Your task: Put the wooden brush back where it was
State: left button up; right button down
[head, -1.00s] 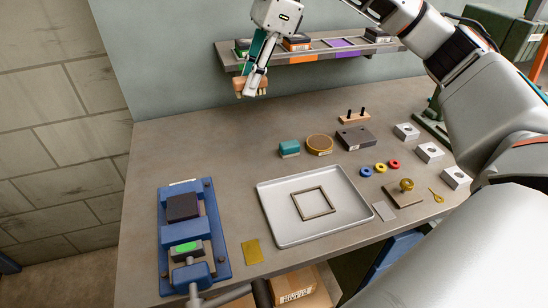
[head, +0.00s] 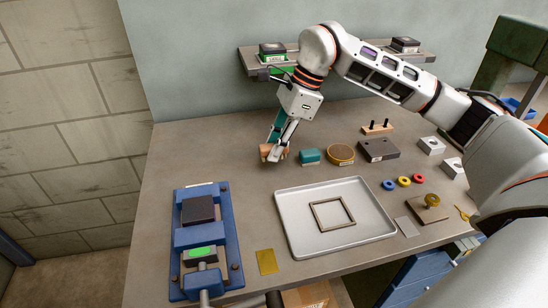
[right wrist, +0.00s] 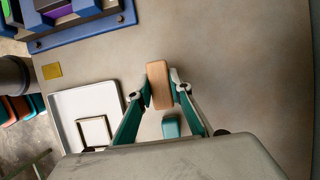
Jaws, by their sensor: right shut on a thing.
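The wooden brush (head: 266,149) is light brown and is held between the fingertips of my right gripper (head: 276,154). It is at or just above the table to the left of the teal block (head: 309,156); I cannot tell whether it touches the table. In the right wrist view the brush (right wrist: 158,84) sits between the two fingertips (right wrist: 160,90), with clear table beyond it. My left gripper is not in view.
A round brown-topped tin (head: 341,152) and a dark block (head: 378,149) stand right of the teal block. A grey tray (head: 290,222) with a square frame lies in front. A blue fixture (head: 224,238) is at left. A wall shelf (head: 250,62) is behind.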

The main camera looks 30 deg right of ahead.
jog(key=shift+f, duration=1.75)
jog(key=shift+f, duration=0.1)
jog(key=c, duration=1.8)
grip_release()
jog(key=p+v, duration=0.1)
jog(key=v, duration=1.1)
